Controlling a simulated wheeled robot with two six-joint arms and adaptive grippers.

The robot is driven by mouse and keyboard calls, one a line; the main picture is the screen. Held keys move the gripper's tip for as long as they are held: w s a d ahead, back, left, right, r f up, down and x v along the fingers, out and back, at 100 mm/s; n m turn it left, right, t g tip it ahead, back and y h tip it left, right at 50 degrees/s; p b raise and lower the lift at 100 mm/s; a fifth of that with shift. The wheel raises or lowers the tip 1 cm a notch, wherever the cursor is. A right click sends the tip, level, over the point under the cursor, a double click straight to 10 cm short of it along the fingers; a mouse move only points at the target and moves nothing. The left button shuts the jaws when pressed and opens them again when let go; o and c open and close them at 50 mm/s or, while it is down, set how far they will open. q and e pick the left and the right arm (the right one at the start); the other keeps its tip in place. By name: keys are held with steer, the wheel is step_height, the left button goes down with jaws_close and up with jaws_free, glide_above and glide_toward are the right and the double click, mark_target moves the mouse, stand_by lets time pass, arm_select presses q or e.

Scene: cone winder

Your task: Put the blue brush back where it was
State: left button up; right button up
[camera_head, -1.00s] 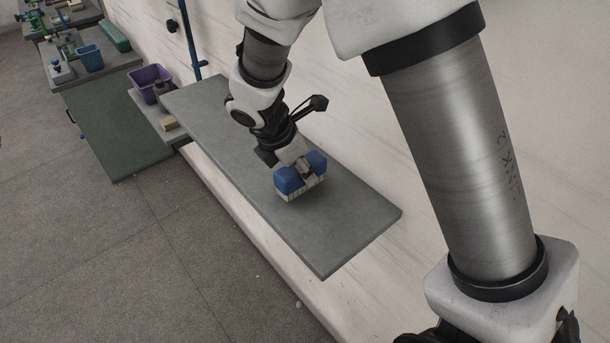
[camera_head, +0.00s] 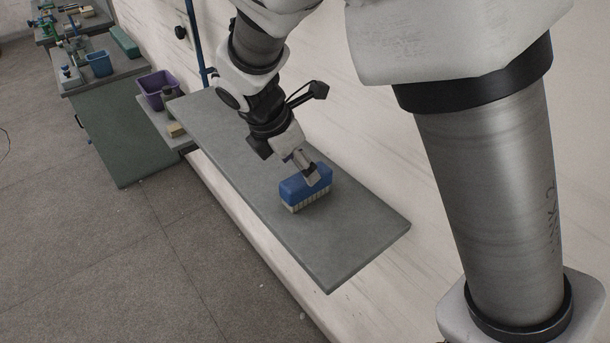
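The blue brush (camera_head: 293,190), with a blue block body and pale bristles below, rests bristles down on the grey shelf (camera_head: 345,245). My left gripper (camera_head: 309,172) is just above the brush, its fingers overlapping only the brush's top edge in the picture. The fingers look parted and no longer straddle the body. Whether they still touch the brush is hard to tell. My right arm fills the right side of the view, and its gripper is outside the picture.
Beyond the shelf's far end are a purple bin (camera_head: 157,88) and a small tan block (camera_head: 176,130). A blue bin (camera_head: 99,64) stands on a farther bench. A pale wall runs along the shelf's right side. The shelf's near end is clear.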

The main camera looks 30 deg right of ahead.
steer(key=v, duration=0.5)
steer(key=shift+s+a+r, duration=0.15)
steer(key=shift+a+r, duration=0.1)
steer(key=shift+a, duration=0.05)
steer(key=shift+d+r, duration=0.1)
steer(key=shift+r, duration=0.05)
stand_by(0.8)
